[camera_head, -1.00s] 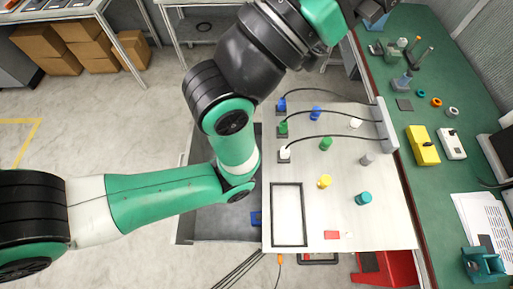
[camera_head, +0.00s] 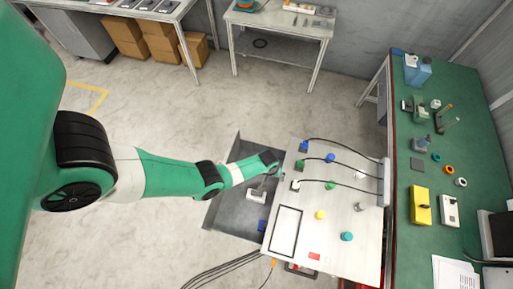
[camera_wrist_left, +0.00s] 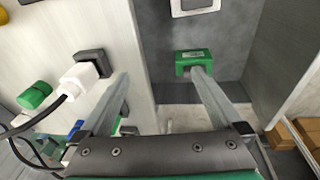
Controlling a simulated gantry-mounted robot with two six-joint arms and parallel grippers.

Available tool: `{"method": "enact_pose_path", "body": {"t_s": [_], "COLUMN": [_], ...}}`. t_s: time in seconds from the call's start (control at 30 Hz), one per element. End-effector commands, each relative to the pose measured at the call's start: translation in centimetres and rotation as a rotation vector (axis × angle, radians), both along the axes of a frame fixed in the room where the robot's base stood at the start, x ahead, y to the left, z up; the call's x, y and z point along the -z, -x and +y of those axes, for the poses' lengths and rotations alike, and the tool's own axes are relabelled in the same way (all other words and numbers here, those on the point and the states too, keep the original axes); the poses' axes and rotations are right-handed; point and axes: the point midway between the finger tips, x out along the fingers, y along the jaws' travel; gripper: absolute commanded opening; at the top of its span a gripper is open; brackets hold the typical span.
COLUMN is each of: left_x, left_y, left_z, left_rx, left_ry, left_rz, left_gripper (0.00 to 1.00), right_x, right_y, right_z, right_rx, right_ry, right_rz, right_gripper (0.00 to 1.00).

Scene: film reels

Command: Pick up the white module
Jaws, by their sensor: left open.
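The white module (camera_head: 256,197) lies in the grey bin, beside the white panel. In the left wrist view the white module (camera_wrist_left: 195,6) shows at the top edge, partly cut off, with a dark face. A green module (camera_wrist_left: 193,55) lies in the bin nearer to me, partly behind a fingertip. My left gripper (camera_wrist_left: 160,78) is open and empty above the bin's panel-side edge, one finger over the white panel's edge and one over the bin. In the head view my left gripper (camera_head: 265,184) is small, close to the white module. My right gripper is not in view.
A blue module (camera_head: 262,224) sits at the bin's near end. The white panel (camera_head: 335,205) carries corded plugs, including a white plug (camera_wrist_left: 80,76) close to my left finger, and coloured knobs. The grey bin (camera_head: 228,212) has raised walls. A green bench (camera_head: 420,180) stands right.

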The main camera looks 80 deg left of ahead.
Motion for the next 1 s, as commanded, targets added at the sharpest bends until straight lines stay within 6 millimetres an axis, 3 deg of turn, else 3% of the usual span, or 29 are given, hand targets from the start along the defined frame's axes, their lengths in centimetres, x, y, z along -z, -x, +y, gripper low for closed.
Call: {"method": "enact_pose_path", "body": {"t_s": [0.03,0.1,0.2,0.37,0.73,1.0], "left_x": [1.8,3.5,4.4,4.9,10.9,11.4], "left_y": [3.0,6.1,8.0,8.2,8.0,8.0], "left_z": [-0.6,-1.3,-1.9,-1.9,-1.9,-1.9], "left_rx": [-0.035,-0.073,-0.099,-0.101,-0.098,-0.098], "left_ry": [0.027,0.054,0.070,0.072,0.071,0.071], "left_rz": [0.065,0.131,0.172,0.176,0.173,0.173], "left_gripper": [1.00,1.00,1.00,1.00,1.00,1.00], "right_x": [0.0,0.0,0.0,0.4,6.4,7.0], "right_y": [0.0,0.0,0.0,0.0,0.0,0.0], "right_z": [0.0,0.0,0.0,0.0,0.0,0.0], "right_rx": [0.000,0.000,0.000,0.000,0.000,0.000], "right_ry": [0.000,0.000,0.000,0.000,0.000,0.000], "right_rz": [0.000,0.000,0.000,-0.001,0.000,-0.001], "right_gripper": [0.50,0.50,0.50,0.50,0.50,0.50]}}
